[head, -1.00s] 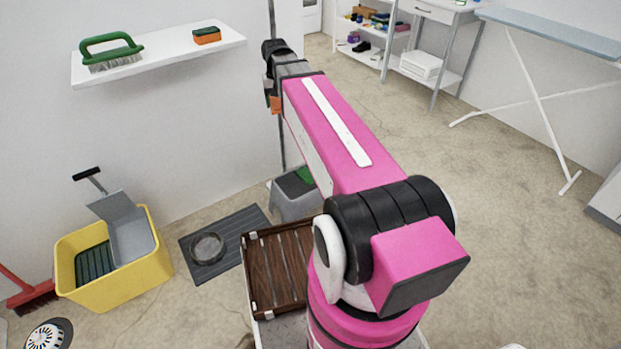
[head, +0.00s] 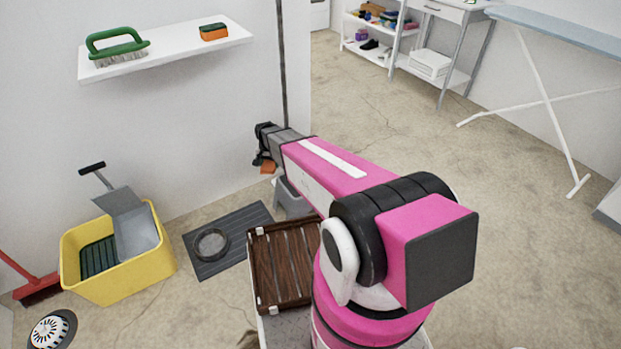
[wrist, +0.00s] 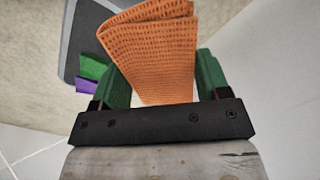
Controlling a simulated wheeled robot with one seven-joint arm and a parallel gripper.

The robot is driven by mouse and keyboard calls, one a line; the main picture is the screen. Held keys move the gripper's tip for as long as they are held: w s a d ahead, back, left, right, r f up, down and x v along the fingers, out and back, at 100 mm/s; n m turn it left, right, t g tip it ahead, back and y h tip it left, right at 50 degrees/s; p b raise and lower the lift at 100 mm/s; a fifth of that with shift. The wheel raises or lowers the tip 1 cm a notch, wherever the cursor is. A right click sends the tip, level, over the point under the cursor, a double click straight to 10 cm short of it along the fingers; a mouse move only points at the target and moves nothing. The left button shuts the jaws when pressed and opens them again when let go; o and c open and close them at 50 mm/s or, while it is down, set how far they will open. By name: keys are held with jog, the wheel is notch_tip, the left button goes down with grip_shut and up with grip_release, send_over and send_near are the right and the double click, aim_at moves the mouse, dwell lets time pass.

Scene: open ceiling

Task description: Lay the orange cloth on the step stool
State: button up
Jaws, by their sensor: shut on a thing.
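The orange cloth (wrist: 155,50) hangs folded between the green fingers of my gripper (wrist: 164,84) in the wrist view. In the head view a small orange bit of the cloth (head: 268,168) shows below my gripper (head: 264,160), near the wall. The grey step stool (head: 290,199) stands just below and right of it, mostly hidden by my arm. In the wrist view the stool (wrist: 70,38), with a dark top, is at the upper left, partly behind the cloth. A green piece (wrist: 93,68) and a purple piece (wrist: 86,86) show at its edge.
A wall shelf (head: 170,50) holds a green brush (head: 117,48) and an orange sponge (head: 213,32). Below are a yellow bucket (head: 120,270), a dark mat (head: 228,240) with a round dish, and a brown slatted tray (head: 285,268). Floor at the right is open before the ironing board (head: 555,36).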

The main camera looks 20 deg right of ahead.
jog(key=f, duration=0.2)
jog(key=shift+a+f, duration=0.25)
jog(key=shift+f, duration=0.05)
jog(key=d+f, duration=0.2)
jog(key=d, duration=0.2)
jog(key=d+f, duration=0.5)
jog(key=d, duration=0.2)
jog(key=shift+s+d+f, duration=0.15)
jog(key=shift+d, duration=0.15)
jog(key=shift+f, duration=1.95)
jog(key=shift+f, duration=0.15)
jog(key=o, duration=1)
notch_tip(320, 180, up, 12)
jog(key=s+r+n, duration=0.5)
jog(key=s+r, duration=1.6)
jog(key=s, duration=0.1)
